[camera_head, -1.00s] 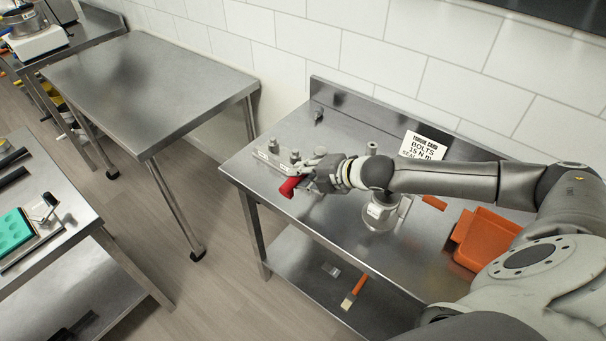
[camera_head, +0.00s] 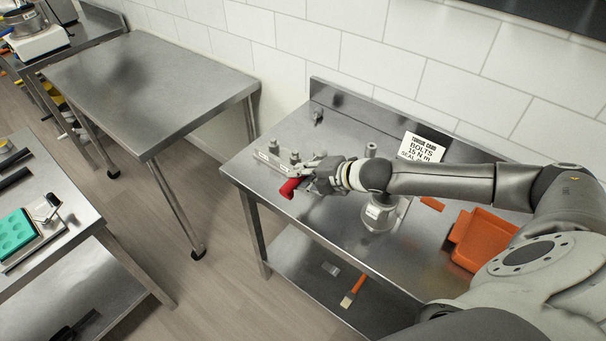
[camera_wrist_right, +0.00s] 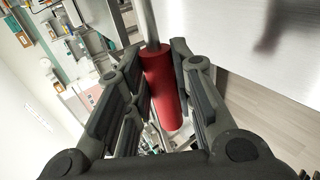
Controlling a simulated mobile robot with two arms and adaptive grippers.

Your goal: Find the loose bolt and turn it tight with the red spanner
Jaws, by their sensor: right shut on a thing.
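My right gripper (camera_head: 316,183) is shut on the red handle of the spanner (camera_head: 290,187), over the left part of the steel table. In the right wrist view the red handle (camera_wrist_right: 163,88) lies between the fingers, with a steel shaft leading out at the top. The spanner's working end is hard to make out in the head view. A metal plate with upright bolts (camera_head: 272,158) lies just left of and behind the gripper. I cannot tell which bolt is loose, nor whether the spanner touches one. My left gripper is not in view.
A torque card (camera_head: 424,147) stands at the back of the table (camera_head: 350,118). A metal fixture (camera_head: 379,214) stands under my right arm. An orange tray (camera_head: 482,238) is to the right. An orange-handled brush (camera_head: 353,291) lies on the lower shelf. The left table (camera_head: 150,85) is bare.

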